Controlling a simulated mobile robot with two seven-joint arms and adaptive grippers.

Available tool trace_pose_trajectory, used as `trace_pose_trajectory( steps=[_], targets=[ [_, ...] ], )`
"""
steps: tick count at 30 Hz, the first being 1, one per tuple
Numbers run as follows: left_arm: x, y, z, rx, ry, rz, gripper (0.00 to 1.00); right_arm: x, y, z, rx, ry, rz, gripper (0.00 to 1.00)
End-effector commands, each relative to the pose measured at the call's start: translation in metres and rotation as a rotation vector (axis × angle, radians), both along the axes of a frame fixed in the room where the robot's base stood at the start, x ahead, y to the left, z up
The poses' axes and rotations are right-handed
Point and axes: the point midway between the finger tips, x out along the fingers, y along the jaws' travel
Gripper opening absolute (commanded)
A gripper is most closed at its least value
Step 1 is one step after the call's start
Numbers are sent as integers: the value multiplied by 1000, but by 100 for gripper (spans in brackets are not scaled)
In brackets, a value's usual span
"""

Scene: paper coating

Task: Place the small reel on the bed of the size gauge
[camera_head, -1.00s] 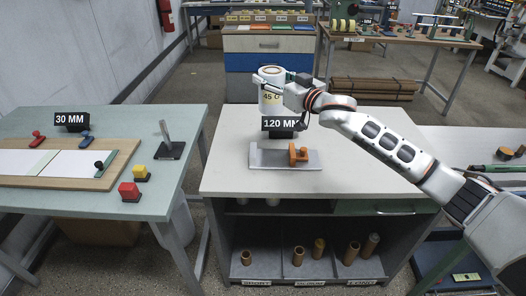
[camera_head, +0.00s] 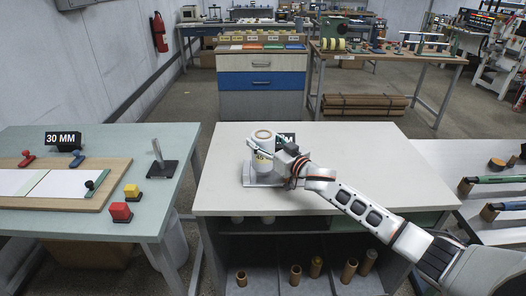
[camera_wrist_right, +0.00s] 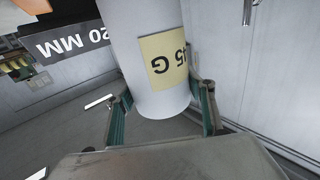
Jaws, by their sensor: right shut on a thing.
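The reel is a white cylinder (camera_head: 262,135) with a hollow top and a yellow label reading 45. In the right wrist view the reel (camera_wrist_right: 150,90) stands between both fingers, its label partly turned to the camera. My right gripper (camera_wrist_right: 163,108) is shut on it; in the head view the gripper (camera_head: 280,150) is at the reel's right side. The grey size gauge (camera_head: 248,180) lies on the white table, largely hidden behind the reel and my arm. Its orange part is hidden. I cannot tell whether the reel touches the bed. My left gripper is out of view.
The 120 MM sign (camera_wrist_right: 60,45) stands close behind the reel. The white table (camera_head: 360,150) is clear around the gauge. A green table (camera_head: 60,225) with a 30 MM sign (camera_head: 64,139) and colored blocks stands left. Short brown tubes (camera_head: 296,275) stand in the shelf below.

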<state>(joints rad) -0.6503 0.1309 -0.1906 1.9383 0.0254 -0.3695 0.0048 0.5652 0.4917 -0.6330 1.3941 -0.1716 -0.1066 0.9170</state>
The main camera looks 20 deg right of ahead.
Motion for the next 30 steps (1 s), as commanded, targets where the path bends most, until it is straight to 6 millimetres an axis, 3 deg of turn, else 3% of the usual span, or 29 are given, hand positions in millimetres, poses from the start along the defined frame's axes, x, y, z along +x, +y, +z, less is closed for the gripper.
trace_pose_trajectory(
  steps=[3, 7, 23, 24, 25, 30],
  targets=[
    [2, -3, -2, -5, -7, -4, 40, 0, 1, -22, 2, 4, -1, 24],
    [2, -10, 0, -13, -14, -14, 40, 0, 0, -35, 0, 2, 0, 24],
    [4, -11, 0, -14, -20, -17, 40, 0, 1, -43, 1, 2, 1, 24],
    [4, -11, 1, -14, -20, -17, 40, -1, 0, -43, 0, 3, 0, 64],
    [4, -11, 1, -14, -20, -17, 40, -1, 0, -43, 0, 3, 0, 70],
    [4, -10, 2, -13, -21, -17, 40, -1, 0, -43, -1, 4, 0, 70]
  ],
)
